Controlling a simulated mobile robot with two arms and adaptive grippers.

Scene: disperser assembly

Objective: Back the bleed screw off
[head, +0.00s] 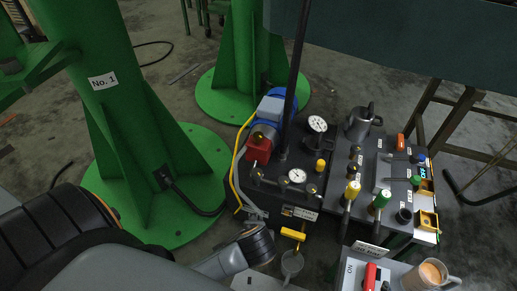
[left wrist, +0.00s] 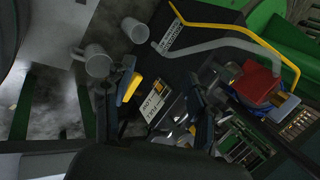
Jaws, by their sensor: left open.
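No part can be singled out for certain as the bleed screw. The dark pump unit (head: 318,148) stands at mid-picture in the head view, with dial gauges (head: 297,175) and small brass-coloured knobs along its front. A yellow handle (head: 293,233) sits low on its front side; a yellow part also shows in the left wrist view (left wrist: 132,90), close to one finger. My left gripper (left wrist: 165,95) is open, its fingers apart in front of the unit's white label (left wrist: 152,106). In the head view, its arm comes from the lower left and partly hides it. My right gripper is out of view.
A grey mug (head: 291,263) stands near my left wrist. A valve panel (head: 385,185) with coloured handles and a steel jug (head: 362,122) are at right. Green columns (head: 105,95) stand at left. A yellow hose (head: 236,172) runs beside the pump.

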